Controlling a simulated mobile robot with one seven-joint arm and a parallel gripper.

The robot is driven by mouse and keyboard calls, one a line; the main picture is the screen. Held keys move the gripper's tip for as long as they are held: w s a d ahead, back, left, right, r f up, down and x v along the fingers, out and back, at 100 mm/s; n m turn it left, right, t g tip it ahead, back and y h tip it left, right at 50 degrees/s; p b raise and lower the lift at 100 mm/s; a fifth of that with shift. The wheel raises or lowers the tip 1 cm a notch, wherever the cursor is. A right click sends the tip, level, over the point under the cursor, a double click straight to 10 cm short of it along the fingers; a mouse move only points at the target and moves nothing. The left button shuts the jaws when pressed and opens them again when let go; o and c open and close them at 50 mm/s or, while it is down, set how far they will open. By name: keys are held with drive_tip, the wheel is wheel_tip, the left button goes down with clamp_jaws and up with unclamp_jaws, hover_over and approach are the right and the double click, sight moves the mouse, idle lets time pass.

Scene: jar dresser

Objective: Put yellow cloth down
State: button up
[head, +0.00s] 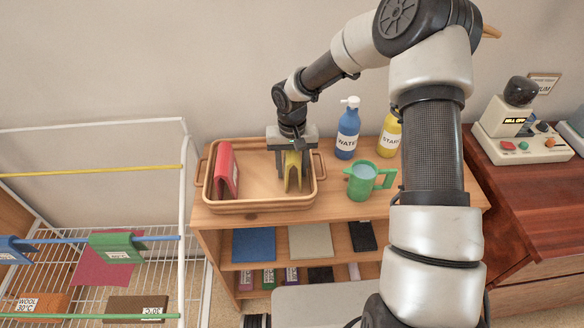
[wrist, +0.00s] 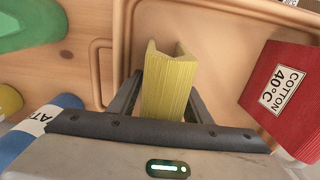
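The yellow cloth (head: 293,172) is a folded, ribbed piece inside the tan tray (head: 262,204), toward its right end. It also shows in the wrist view (wrist: 168,85), between the two fingers. My gripper (head: 294,170) points down over the tray, its fingers on either side of the cloth. The fingers look close to the cloth's sides, but their tips are partly hidden, so I cannot tell whether they press on it. A red folded cloth (head: 226,172) stands at the tray's left end. In the wrist view it carries a "COTTON 40°C" label (wrist: 291,91).
A green mug (head: 362,183), a blue bottle (head: 347,132) and a yellow bottle (head: 389,136) stand right of the tray on the wooden shelf unit. A drying rack (head: 180,220) with hung cloths is at left. A dresser (head: 520,200) with a device stands at right.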

sight(292, 162)
wheel_tip(292, 162, up, 12)
drive_tip(key=shift+r, duration=0.2)
idle(0.5)
